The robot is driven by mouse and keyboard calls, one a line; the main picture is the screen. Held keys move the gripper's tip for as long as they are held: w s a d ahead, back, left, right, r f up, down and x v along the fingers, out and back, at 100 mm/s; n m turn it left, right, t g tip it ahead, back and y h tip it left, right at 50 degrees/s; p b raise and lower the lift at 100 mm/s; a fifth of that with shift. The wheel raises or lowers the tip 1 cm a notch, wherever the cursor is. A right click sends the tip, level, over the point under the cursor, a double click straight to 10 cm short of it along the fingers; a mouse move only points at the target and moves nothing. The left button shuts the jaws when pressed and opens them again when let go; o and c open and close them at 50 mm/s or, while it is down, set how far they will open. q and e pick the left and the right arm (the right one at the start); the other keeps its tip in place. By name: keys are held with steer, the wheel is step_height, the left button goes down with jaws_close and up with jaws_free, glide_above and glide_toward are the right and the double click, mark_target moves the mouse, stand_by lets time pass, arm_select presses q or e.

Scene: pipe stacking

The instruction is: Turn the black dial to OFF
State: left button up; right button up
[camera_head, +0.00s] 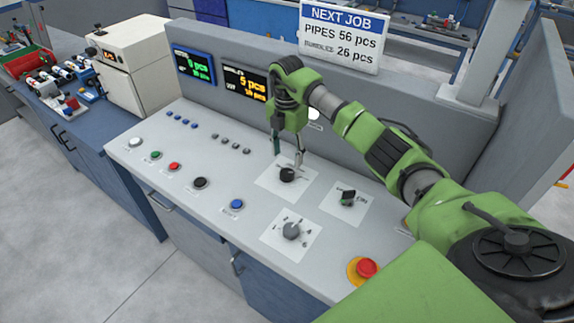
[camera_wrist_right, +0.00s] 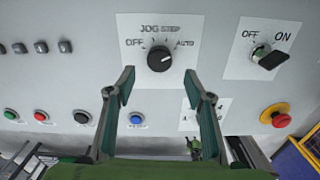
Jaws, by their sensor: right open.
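The black dial (camera_head: 287,175) sits on a white label plate on the sloping grey console. In the right wrist view the dial (camera_wrist_right: 159,58) has OFF, JOG, STEP and AUTO printed around it, with OFF at its left. A light mark on the dial seems to point to the right, towards AUTO. My right gripper (camera_head: 288,158) is open above the dial. In the right wrist view its fingertips (camera_wrist_right: 159,76) are spread to either side, just below the dial in the picture, with nothing between them. My left gripper is in no view.
An OFF/ON switch (camera_head: 347,198), a grey numbered dial (camera_head: 291,231), and a red emergency button (camera_head: 366,268) lie near the dial. Several coloured push buttons line the console's left part. Small displays (camera_head: 245,83) and a grey wall stand behind. Space immediately around the dial is clear.

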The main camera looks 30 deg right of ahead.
mark_target(287, 172)
step_height(287, 172, down, 7)
steer(key=shift+r+p, duration=0.1)
steer(key=shift+p, duration=0.55)
steer(key=c, duration=1.1)
